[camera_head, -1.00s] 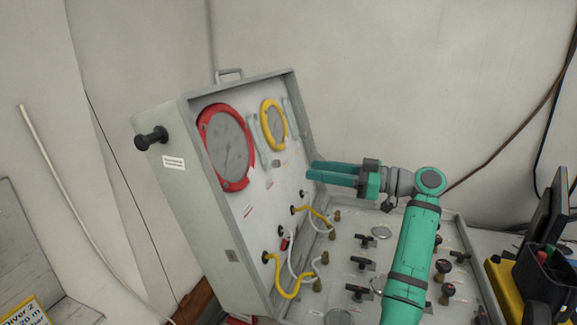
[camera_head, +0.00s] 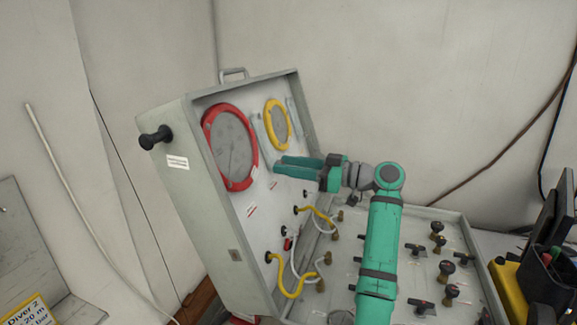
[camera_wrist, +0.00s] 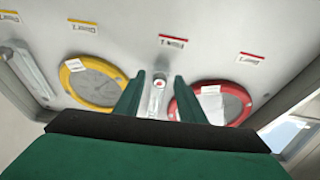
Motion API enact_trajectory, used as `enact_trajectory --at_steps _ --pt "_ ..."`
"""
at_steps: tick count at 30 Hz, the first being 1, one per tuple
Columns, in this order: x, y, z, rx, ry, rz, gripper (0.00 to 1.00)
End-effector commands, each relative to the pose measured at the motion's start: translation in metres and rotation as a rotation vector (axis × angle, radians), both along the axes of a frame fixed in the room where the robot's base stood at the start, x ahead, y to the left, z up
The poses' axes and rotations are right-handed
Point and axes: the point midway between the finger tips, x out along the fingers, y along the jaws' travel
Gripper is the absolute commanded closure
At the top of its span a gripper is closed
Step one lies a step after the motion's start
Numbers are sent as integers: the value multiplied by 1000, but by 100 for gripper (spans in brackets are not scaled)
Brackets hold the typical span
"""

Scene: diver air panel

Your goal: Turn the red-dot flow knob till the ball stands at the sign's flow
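My gripper (camera_head: 278,163) is at the upright panel of the grey case, between the red-rimmed gauge and the yellow-rimmed gauge. In the wrist view its two fingers (camera_wrist: 157,90) are apart, on either side of a clear flow tube (camera_wrist: 155,103). A small knob with a red mark (camera_wrist: 160,80) shows between the fingertips, with a gap on each side. I cannot tell where the ball stands in the tube.
The red gauge (camera_head: 230,147) and yellow gauge (camera_head: 277,124) flank the gripper. Yellow and white hoses (camera_head: 291,286) loop below it. Several black valve handles (camera_head: 437,238) stand on the case's lower panel. A second tube (camera_wrist: 36,72) shows left in the wrist view.

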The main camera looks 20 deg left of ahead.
Motion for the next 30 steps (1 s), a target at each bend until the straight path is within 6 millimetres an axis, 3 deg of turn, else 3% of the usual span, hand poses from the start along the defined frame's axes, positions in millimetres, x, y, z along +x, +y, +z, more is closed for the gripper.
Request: enact_trajectory --at_steps 1,4,5,12,30 --pt "0 0 0 0 0 0 73" --pt "0 0 0 0 0 0 97" --pt "0 0 0 0 0 0 100" --pt "1 -1 1 -1 -31 9 100" --pt "4 -1 2 -11 -386 125 100"
